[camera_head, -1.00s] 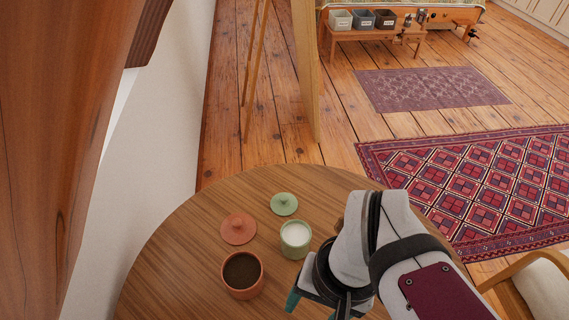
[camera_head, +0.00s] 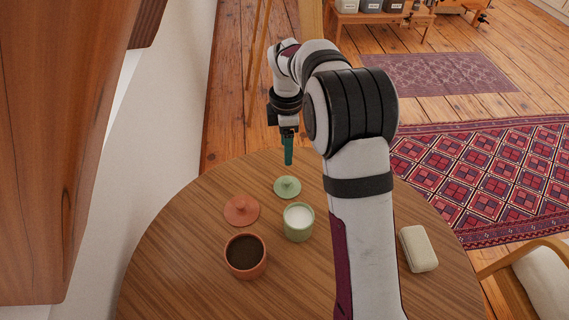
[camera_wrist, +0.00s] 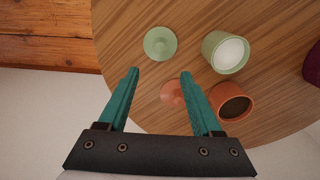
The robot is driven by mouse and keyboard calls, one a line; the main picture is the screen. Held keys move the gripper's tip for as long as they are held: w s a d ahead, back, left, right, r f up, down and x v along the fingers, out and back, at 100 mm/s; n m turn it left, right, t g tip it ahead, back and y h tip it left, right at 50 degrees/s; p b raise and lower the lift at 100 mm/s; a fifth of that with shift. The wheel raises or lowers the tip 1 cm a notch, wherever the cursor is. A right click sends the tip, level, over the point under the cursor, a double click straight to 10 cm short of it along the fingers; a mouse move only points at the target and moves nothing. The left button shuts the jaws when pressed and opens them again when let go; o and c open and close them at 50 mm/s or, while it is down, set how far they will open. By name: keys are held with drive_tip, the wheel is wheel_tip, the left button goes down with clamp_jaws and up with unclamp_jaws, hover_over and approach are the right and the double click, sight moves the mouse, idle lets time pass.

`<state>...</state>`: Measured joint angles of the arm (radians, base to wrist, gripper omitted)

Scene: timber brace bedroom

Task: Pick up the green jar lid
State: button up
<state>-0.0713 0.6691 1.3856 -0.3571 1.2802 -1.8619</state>
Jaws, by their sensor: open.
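The green jar lid (camera_head: 287,187) lies flat on the round wooden table, knob up, behind the green jar (camera_head: 299,221) with white contents. In the wrist view the lid (camera_wrist: 160,43) is beyond my fingertips, roughly centred between them, with nothing in the jaws. My gripper (camera_head: 288,163) is in the air near the table's far edge, teal fingers pointing down, just above and behind the lid in the head view. In the wrist view my gripper (camera_wrist: 159,72) is open and empty. The lid is fully visible in both views.
An orange lid (camera_head: 242,210) and an orange jar (camera_head: 246,256) with dark contents stand close by on the table (camera_head: 190,240). A cream case (camera_head: 418,248) lies at the right. A chair (camera_head: 535,285) stands beyond the right edge, and a white wall (camera_head: 160,130) rises at left.

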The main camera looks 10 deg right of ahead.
sight(287, 180)
wheel_tip(287, 180, down, 13)
drive_tip(key=shift+d+r, duration=0.1)
drive_tip(key=shift+r, duration=0.1)
clamp_jaws()
